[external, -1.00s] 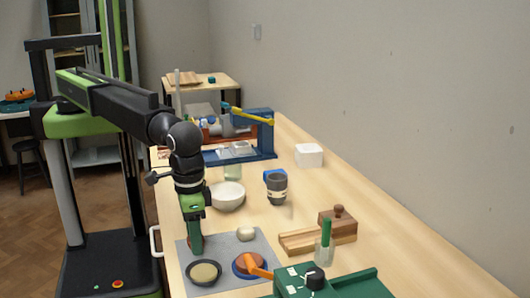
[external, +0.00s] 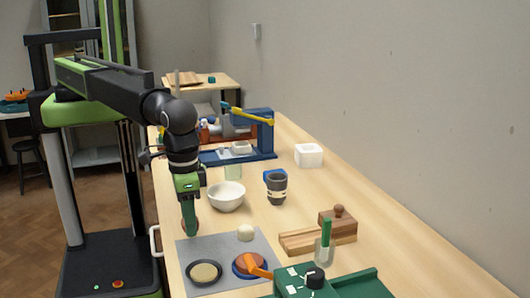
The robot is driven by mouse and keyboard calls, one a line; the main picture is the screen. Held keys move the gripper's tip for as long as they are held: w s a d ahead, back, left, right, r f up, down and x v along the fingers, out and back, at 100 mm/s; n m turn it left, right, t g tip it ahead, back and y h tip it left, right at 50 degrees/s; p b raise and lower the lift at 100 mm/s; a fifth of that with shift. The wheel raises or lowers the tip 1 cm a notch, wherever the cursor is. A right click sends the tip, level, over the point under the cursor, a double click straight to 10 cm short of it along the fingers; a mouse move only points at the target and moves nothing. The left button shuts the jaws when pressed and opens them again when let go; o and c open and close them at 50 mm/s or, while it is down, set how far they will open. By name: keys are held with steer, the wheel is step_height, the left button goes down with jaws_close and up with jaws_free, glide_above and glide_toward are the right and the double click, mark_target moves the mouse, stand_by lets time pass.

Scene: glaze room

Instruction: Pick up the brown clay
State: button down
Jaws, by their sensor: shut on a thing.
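My gripper (external: 189,208) points down above the near-left edge of the table, close to the grey mat (external: 212,250). The brown clay appears to be held just off the table, but the gap beneath is hard to judge.
On the mat are a cream lump (external: 246,233), a dark dish with tan contents (external: 205,272) and a blue dish with brown contents (external: 236,268) and an orange-handled tool (external: 258,267). A white bowl (external: 227,198) stands behind. A green device (external: 335,286) is at front right.

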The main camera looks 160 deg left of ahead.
steer(key=s+d+r+p, duration=0.1)
steer(key=d+r+p, duration=0.4)
steer(key=d, duration=0.5)
steer(key=shift+s+d+r, duration=0.3)
steer(key=shift+d+r, duration=0.1)
steer(key=shift+r, duration=0.2)
